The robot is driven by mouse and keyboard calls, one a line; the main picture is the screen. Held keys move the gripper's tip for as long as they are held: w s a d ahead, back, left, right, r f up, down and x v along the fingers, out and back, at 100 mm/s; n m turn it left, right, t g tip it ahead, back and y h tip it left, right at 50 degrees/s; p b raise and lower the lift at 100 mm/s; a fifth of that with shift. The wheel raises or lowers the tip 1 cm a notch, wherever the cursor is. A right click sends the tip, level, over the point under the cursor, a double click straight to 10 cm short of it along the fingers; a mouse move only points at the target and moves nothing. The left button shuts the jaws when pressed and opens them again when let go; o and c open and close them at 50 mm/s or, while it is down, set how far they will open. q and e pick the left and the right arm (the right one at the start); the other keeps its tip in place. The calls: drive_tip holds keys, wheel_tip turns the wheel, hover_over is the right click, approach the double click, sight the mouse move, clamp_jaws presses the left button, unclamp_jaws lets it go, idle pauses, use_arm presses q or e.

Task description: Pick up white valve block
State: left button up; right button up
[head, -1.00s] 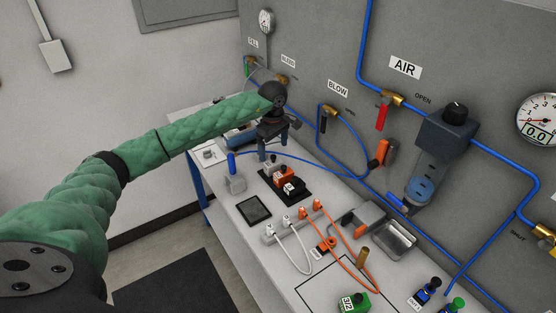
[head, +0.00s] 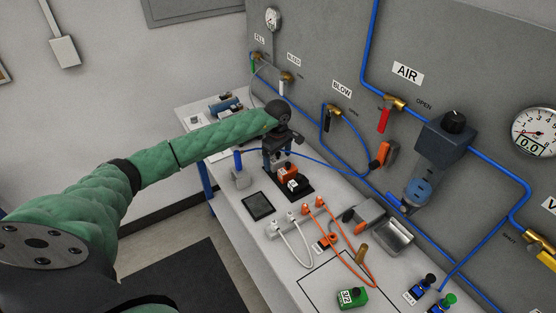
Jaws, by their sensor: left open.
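My left gripper (head: 276,160) is open and points down at the far end of a black tray (head: 304,194) on the bench. Its fingers cover that end of the tray. A pale block shows only in part between and behind the fingers, so I cannot tell whether they touch it. An orange block (head: 287,173) and a black block (head: 298,185) sit in the tray just in front of the gripper. My right gripper is not in view.
A grey block with a blue upright part (head: 240,177) stands left of the tray. A panel with blue hoses borders the bench.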

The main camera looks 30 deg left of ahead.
use_arm(q)
drive_tip(key=shift+f, duration=0.1)
drive_tip(key=c, duration=1.2)
drive_tip(key=shift+o, duration=0.2)
